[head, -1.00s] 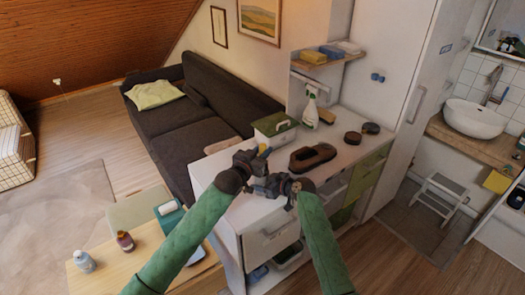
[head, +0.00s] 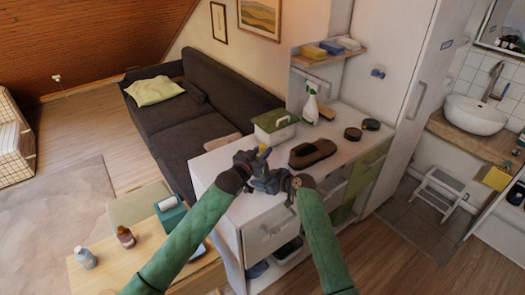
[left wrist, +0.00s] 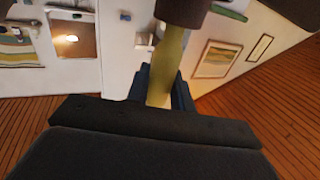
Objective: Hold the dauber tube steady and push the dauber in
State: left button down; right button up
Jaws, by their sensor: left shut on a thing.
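My left gripper (head: 255,163) is above the white cabinet top and shut on a slim olive-yellow piece, which looks like the dauber (left wrist: 168,65). In the left wrist view this piece stands between the dark fingers, with a wider dark brown part (left wrist: 182,12) at its far end. I cannot tell whether that brown part is the tube or part of the dauber. A small yellow and blue bit shows at the left gripper in the head view. My right gripper (head: 272,182) is close against the left one, low over the cabinet's near edge. Its fingers and anything between them are hidden.
A low wooden table (head: 115,262) with bottles stands at left.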

pick_arm(q)
jog(key=shift+f, duration=1)
jog(key=c, duration=1.1)
grip_release()
jog(key=shift+a, duration=0.1)
jog(key=v, duration=1.2)
